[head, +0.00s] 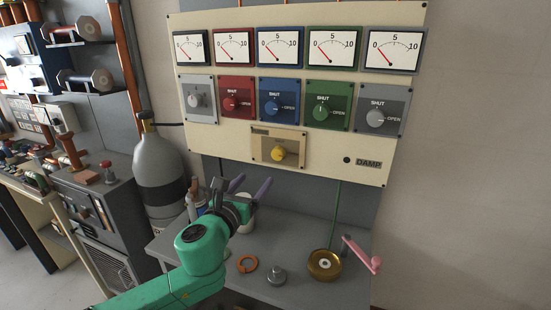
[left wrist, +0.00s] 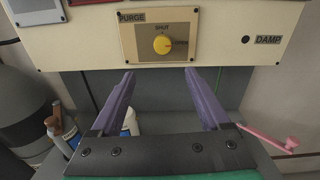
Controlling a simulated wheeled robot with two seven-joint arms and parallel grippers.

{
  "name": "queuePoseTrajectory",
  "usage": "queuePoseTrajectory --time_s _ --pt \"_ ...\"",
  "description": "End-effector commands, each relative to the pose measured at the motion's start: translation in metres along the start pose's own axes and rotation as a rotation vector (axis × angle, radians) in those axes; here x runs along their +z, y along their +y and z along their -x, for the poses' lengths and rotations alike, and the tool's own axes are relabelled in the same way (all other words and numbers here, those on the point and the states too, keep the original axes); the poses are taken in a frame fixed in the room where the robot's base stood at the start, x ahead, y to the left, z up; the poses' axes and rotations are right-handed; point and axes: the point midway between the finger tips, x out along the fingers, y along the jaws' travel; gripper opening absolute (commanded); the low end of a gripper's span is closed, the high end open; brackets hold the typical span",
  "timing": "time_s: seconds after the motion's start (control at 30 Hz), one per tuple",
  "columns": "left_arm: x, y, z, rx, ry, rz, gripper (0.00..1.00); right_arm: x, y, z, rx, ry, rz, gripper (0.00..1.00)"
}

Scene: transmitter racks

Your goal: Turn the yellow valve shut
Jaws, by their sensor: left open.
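The yellow valve (head: 278,153) is a round knob on a tan plate low on the cream panel (head: 220,140). In the left wrist view the yellow valve (left wrist: 162,45) sits under the word SHUT, on a plate marked PURGE, and its pointer mark faces right. My left gripper (head: 245,184) is open and empty, below and in front of the panel. In the left wrist view its two purple fingers (left wrist: 155,82) point up toward the panel, one on each side below the knob, apart from it. My right gripper is not in view.
Above the valve are white, red, blue, green and grey knobs and several gauges (head: 280,49). A grey cylinder (head: 160,175) stands left.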

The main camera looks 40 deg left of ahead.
Motion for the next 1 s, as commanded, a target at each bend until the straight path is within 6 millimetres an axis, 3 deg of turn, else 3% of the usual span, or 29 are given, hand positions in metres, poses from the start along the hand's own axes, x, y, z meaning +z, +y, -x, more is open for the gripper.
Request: queuePoseTrajectory --time_s 0.17,0.6,1.0 --pt "0.008 -0.006 -0.015 -0.022 -0.020 -0.064 0.80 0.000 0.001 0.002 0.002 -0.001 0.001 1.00" --pt "0.009 -0.004 -0.121 -0.013 -0.023 -0.064 0.80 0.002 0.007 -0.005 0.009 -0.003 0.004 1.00" --pt "0.008 -0.006 -0.145 -0.014 -0.015 -0.054 0.80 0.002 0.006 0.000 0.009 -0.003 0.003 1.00"
